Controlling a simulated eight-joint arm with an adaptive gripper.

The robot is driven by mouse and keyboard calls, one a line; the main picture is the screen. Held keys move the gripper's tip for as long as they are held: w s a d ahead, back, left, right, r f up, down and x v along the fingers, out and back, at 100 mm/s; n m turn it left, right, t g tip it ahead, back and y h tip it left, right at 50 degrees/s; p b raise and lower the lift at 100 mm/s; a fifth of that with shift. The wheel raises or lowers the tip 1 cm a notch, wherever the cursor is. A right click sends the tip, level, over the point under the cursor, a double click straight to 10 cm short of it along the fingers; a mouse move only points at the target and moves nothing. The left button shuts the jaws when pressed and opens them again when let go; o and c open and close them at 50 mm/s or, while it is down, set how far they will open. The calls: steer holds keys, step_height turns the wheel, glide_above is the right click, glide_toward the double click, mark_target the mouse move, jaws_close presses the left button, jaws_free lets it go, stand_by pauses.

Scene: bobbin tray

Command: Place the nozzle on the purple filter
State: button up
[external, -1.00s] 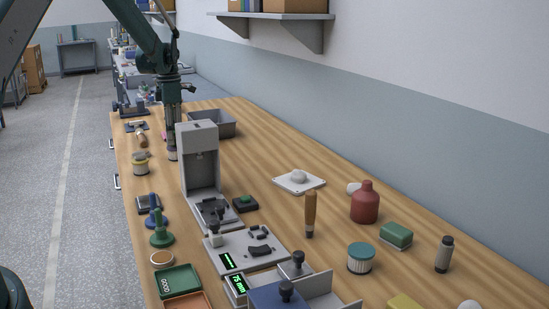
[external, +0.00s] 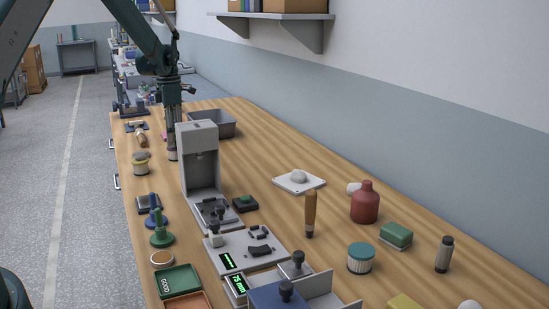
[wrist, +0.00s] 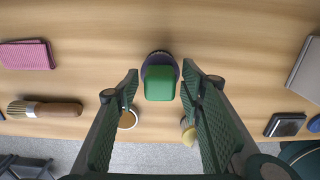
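In the wrist view, my gripper (wrist: 160,76) points down with its two green finger pads spread apart. Between the fingertips is a green block-like piece (wrist: 159,84), with a visible gap on both sides. It overlaps a dark purple round thing (wrist: 157,58), which looks like the purple filter; whether they touch is not clear from above. The green piece may be the nozzle, but its shape does not settle this. In the external view, my gripper (external: 172,150) is low over the table behind the grey stand, and the stand partly hides what is below it.
The tall grey stand (external: 198,160) is close in front of my gripper. A brush (wrist: 48,109) and pink cloth (wrist: 28,55) lie left in the wrist view. A yellow-banded jar (external: 140,162) stands near the table edge. A grey bin (external: 213,122) is behind.

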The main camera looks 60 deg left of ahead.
steer(key=shift+r, duration=0.1)
step_height(320, 180, up, 12)
stand_by(0.7)
stand_by(0.5)
steer(key=shift+r, duration=0.1)
stand_by(0.3)
